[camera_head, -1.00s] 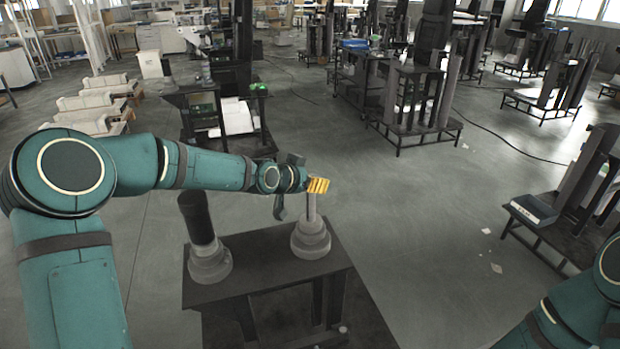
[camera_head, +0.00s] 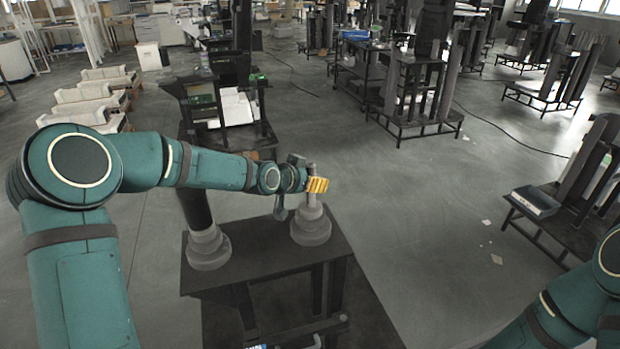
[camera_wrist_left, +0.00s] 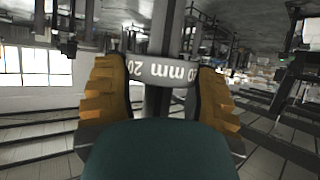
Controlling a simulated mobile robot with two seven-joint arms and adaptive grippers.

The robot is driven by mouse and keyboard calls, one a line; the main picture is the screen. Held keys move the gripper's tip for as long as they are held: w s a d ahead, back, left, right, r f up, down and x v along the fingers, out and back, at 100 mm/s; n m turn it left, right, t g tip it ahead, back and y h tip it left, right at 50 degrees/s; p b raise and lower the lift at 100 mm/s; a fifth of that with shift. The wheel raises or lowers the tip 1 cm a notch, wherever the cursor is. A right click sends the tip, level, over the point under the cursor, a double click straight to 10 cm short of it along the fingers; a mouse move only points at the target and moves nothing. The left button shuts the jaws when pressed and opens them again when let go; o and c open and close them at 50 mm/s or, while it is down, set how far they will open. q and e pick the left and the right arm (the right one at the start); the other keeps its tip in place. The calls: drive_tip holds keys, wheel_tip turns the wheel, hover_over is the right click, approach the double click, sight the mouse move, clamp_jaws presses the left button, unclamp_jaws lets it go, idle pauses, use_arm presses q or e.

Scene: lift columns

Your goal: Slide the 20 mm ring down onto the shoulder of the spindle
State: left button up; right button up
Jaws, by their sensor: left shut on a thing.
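The spindle (camera_head: 310,230) stands upright on the right part of a dark table, with a wide grey stepped base and a thin rod. My left gripper (camera_head: 317,185), with yellow fingertips, is at the rod, just above the stepped shoulder. The rod's top shows above the fingers. In the left wrist view the left gripper (camera_wrist_left: 163,95) is shut on the grey ring (camera_wrist_left: 168,71), marked 20 mm upside down. The ring appears to be around the rod (camera_wrist_left: 157,103). Contact with the shoulder cannot be told. My right gripper is out of view.
A thick dark column (camera_head: 196,207) on a stepped grey base stands left of the spindle on the same table (camera_head: 265,262). Dark racks and carts (camera_head: 415,95) stand further back.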

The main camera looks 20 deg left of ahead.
sight(308, 199)
use_arm(q)
drive_tip(key=shift+f+b, duration=1.35)
drive_tip(key=shift+f, duration=0.25)
drive_tip(key=shift+f+b, duration=1.35)
drive_tip(key=shift+f, duration=0.25)
drive_tip(key=o, duration=1.2)
drive_tip(key=shift+v, duration=6.05)
